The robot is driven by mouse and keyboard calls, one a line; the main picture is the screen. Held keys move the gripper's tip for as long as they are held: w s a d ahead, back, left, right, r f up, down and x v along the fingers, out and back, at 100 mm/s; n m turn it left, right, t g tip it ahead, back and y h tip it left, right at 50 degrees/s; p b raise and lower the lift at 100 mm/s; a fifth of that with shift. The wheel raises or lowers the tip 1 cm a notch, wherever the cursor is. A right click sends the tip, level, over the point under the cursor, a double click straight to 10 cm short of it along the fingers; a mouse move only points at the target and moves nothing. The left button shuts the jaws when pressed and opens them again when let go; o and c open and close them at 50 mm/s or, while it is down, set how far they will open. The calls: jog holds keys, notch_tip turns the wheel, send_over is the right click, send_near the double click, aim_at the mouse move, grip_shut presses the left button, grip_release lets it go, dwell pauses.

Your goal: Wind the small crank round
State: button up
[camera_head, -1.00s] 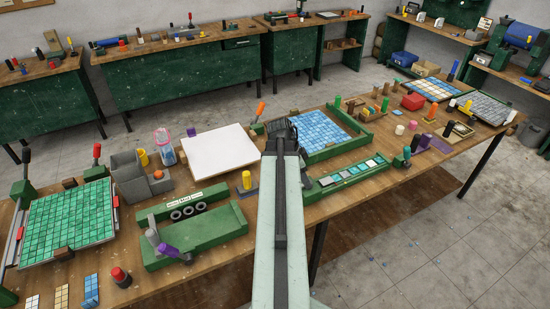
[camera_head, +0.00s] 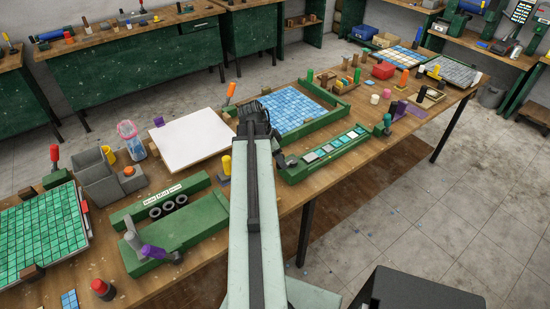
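My arm reaches forward from the bottom of the head view, and my gripper (camera_head: 254,116) is a dark shape at its far end, above the workbench. Its fingers are too small and dark to tell open from shut. I cannot tell for sure which part is the small crank. A narrow green fixture (camera_head: 318,165) with a row of pale and teal tiles lies right of the gripper. It has a dark round part (camera_head: 289,161) at its near left end and a teal upright knob (camera_head: 387,121) at its right end.
A blue tile sheet (camera_head: 285,107) in a green frame lies just right of the gripper, a white board (camera_head: 192,139) to its left. A green box (camera_head: 180,228) with a purple handle (camera_head: 152,251) stands nearer left.

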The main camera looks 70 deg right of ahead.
jog(key=shift+s+d+f, duration=0.15)
jog(key=shift+d+f, duration=0.05)
jog(key=shift+f, duration=0.5)
jog(key=shift+r, duration=0.1)
